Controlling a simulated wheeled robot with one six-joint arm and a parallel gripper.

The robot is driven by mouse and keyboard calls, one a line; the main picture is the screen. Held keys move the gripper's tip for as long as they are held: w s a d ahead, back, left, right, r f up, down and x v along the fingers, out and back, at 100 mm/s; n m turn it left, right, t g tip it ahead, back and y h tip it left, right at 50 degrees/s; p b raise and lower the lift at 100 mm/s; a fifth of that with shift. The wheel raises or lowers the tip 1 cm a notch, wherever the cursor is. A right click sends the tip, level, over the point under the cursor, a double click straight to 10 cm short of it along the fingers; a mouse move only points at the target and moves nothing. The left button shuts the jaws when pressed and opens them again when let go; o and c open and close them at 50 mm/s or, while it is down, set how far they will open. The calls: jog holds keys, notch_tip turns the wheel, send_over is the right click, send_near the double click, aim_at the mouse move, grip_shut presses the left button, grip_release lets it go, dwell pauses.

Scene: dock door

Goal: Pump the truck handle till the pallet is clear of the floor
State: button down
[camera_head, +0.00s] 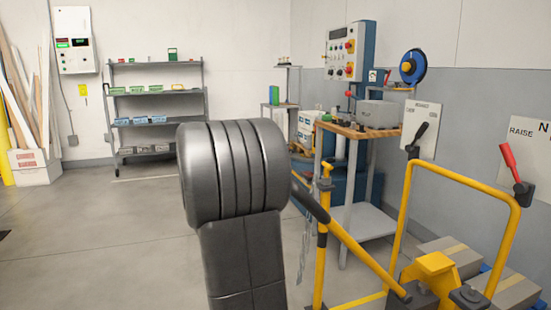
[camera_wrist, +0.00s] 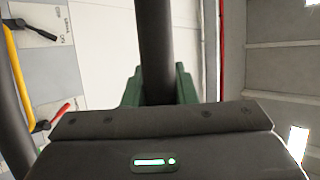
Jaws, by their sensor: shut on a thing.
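The truck handle is a yellow bar (camera_head: 362,258) with a dark grip (camera_head: 312,198), slanting up to the left from the yellow truck frame. Its upper end is hidden behind my grey arm in the head view. In the wrist view a dark round bar (camera_wrist: 154,40), which looks like this grip, runs between the green fingers of my gripper (camera_wrist: 157,86), shut on it. My gripper is hidden in the head view. Cartons (camera_head: 450,254) sit low at the right on the pallet, of which only blue bits (camera_head: 485,268) show. Whether it touches the floor cannot be seen.
A red lever (camera_head: 510,162) stands by a sign reading RAISE at the right. A black lever (camera_head: 418,138) is by another sign. A yellow hoop frame (camera_head: 465,180) and a workbench (camera_head: 350,130) stand nearby. The floor at left is open.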

jog(key=shift+r, duration=0.1)
jog(key=c, duration=1.2)
grip_release()
jog(key=shift+a, duration=0.15)
jog(key=shift+o, duration=0.2)
jog(key=v, duration=1.4)
